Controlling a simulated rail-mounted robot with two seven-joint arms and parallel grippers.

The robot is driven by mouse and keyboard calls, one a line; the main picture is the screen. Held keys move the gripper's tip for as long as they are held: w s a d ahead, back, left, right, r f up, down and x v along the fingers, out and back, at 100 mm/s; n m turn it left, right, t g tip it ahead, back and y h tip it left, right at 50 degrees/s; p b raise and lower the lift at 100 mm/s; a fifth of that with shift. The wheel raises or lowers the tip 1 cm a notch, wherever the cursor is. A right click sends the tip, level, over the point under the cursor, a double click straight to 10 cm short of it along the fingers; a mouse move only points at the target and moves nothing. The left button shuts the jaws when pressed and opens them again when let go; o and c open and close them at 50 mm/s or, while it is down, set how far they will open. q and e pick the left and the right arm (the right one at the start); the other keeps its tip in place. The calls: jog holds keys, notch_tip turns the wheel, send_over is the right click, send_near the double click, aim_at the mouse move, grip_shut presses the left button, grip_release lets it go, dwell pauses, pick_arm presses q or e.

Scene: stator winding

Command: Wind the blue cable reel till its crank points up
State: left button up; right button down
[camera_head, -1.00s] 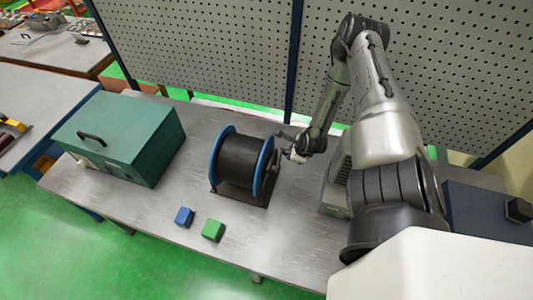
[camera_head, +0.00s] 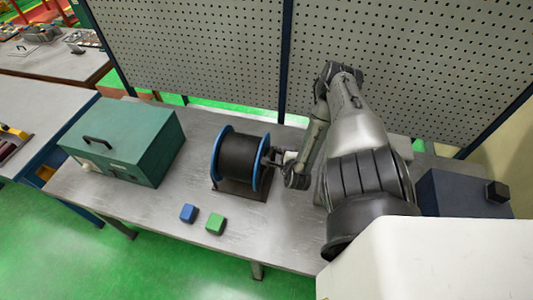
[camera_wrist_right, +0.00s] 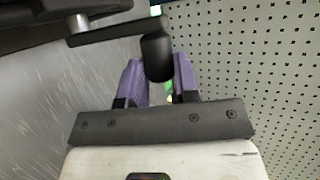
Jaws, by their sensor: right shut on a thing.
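The blue-rimmed cable reel (camera_head: 238,158) with its dark winding stands on a dark base near the middle of the metal bench. Its crank is on the right side, partly hidden by my right gripper (camera_head: 279,158) in the head view. In the right wrist view, the black crank arm (camera_wrist_right: 118,34) runs from a hub at left to a black handle (camera_wrist_right: 157,56). The purple fingers of my right gripper (camera_wrist_right: 159,76) are shut around this handle. The crank's exact angle is hard to tell. My left gripper is not in view.
A green box (camera_head: 125,138) with a black handle stands on the bench at left. A blue block (camera_head: 188,213) and a green block (camera_head: 215,224) lie near the front edge. A perforated panel (camera_head: 200,50) rises behind the bench. A dark blue box (camera_head: 465,195) is at right.

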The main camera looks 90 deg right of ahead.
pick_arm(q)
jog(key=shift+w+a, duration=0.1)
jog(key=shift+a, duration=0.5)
pick_arm(e)
jog(key=shift+w+a+h, duration=0.1)
jog(key=shift+a+h, duration=0.25)
jog(key=shift+h, duration=0.15)
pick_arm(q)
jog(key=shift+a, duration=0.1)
pick_arm(e)
jog(key=c, duration=0.9)
grip_release()
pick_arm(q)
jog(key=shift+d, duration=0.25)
pick_arm(e)
jog(key=shift+o, duration=0.3)
